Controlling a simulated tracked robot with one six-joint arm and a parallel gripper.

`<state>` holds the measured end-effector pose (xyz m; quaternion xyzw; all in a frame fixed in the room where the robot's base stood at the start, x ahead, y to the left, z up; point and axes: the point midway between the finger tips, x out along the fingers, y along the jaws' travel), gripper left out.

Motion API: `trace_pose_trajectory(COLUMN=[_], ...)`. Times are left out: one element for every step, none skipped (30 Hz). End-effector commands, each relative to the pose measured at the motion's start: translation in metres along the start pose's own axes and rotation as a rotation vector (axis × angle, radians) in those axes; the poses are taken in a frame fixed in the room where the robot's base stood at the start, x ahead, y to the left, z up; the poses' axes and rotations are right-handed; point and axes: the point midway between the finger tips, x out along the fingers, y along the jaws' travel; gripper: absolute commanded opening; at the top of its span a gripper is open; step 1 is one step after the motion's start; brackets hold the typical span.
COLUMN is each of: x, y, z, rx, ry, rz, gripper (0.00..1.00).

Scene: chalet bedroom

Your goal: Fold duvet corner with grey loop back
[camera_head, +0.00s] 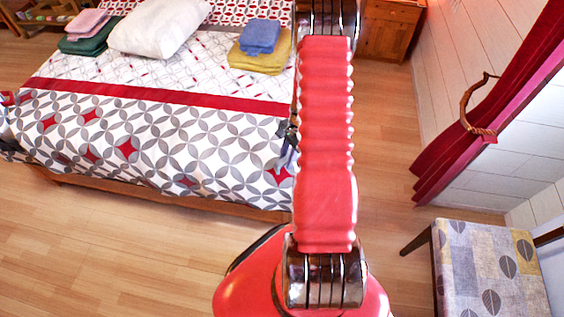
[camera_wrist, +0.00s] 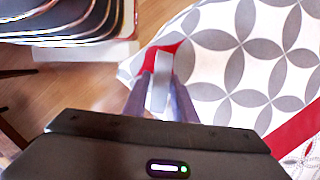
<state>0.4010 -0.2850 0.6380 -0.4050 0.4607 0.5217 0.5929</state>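The duvet (camera_head: 190,150) lies on the bed, white with grey circles, red diamonds and a red band. Its near right corner is mostly hidden behind my arm in the head view. In the wrist view the duvet corner (camera_wrist: 205,85) shows a red patch beside my gripper (camera_wrist: 161,85). The pale grey loop (camera_wrist: 160,67) stands up between my two fingertips. The fingertips are close to its sides, but I cannot tell whether they press on it. In the head view my gripper (camera_head: 284,160) is partly hidden by my arm, at the bed's right edge.
A white pillow (camera_head: 158,27), pink and green folded cloths (camera_head: 88,28) and a blue cloth on yellow ones (camera_head: 260,50) lie on the bed. A patterned bench (camera_head: 490,270) and red curtain (camera_head: 500,100) stand at right. Wooden floor (camera_head: 120,250) is clear in front.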

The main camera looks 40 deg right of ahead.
Motion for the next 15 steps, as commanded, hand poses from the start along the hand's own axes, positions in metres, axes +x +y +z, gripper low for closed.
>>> trace_pose_trajectory(x=[-0.0001, -0.0001, -0.0001, -0.0001, -0.0001, -0.0001, -0.0001, -0.0001, -0.0001, -0.0001, -0.0001, -0.0001, -0.0003, -0.0007, -0.0014], y=[0.0, 0.0, 0.0, 0.0, 0.0, 0.0, 0.0001, 0.0001, 0.0002, 0.0003, 0.0003, 0.0003, 0.0001, -0.0003, -0.0012], z=[0.0, 0.0, 0.0, 0.0, 0.0, 0.0, 0.0, 0.0, 0.0, 0.0, -0.0001, 0.0, 0.0001, 0.0003, 0.0006], rx=[0.0, 0.0, 0.0, 0.0, 0.0, 0.0, 0.0, 0.0, 0.0, 0.0, 0.0, 0.0, 0.0, 0.001, 0.002], ry=[0.0, 0.0, 0.0, 0.0, 0.0, 0.0, 0.0, 0.0, 0.0, 0.0, 0.0, 0.0, -0.001, -0.001, -0.002], rz=[0.0, 0.0, 0.0, 0.0, 0.0, 0.0, 0.0, 0.0, 0.0, 0.0, 0.0, 0.001, 0.002, 0.004, 0.01], gripper=[0.21, 0.19, 0.16, 0.14, 0.12, 0.09, 0.07, 0.05, 0.02, 0.0, 0.0, 0.0, 0.0, 0.0, 0.0])
